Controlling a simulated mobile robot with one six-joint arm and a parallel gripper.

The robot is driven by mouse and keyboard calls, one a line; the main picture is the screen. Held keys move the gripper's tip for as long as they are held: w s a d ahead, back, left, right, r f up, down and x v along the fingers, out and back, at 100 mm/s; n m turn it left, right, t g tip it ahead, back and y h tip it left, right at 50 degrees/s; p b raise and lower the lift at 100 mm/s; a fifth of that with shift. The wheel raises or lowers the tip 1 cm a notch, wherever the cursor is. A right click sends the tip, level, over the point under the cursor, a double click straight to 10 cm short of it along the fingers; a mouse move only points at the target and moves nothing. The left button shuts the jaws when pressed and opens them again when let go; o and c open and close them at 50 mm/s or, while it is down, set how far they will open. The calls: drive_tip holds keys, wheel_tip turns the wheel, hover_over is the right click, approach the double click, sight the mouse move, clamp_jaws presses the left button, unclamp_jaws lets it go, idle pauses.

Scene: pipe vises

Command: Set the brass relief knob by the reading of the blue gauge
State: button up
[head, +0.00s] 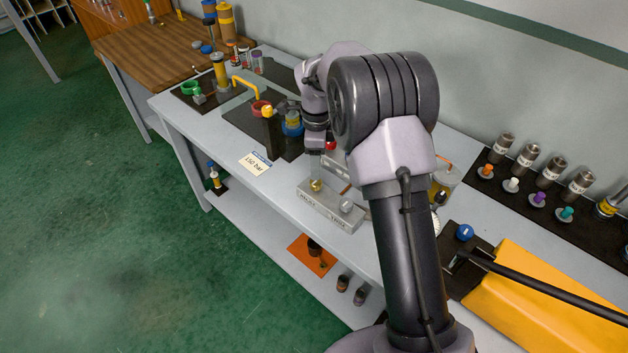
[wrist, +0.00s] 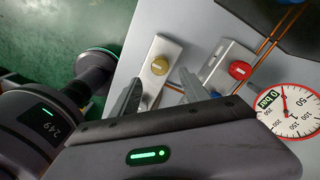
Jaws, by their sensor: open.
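In the wrist view the brass knob (wrist: 160,67) shows a pale pointer mark on top. My gripper (head: 315,168) is above the brass knob, apart from it. In the wrist view my gripper (wrist: 161,79) is open and empty, its fingertips to either side of the knob's lower edge. A white gauge with a red rim (wrist: 290,111) stands at the right of the wrist view. I make out no blue-rimmed gauge.
A red knob (wrist: 240,70) sits on another plate right of the brass one, near copper pipes. A "150 bar" card (head: 255,163) lies on the bench's front edge. A blue knob (head: 465,232) and a yellow block (head: 545,293) stand at the right.

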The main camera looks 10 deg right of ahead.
sight(316, 184)
wheel_tip(316, 184, down, 7)
drive_tip(key=shift+r+b, duration=0.2)
drive_tip(key=shift+b, duration=0.45)
clamp_jaws()
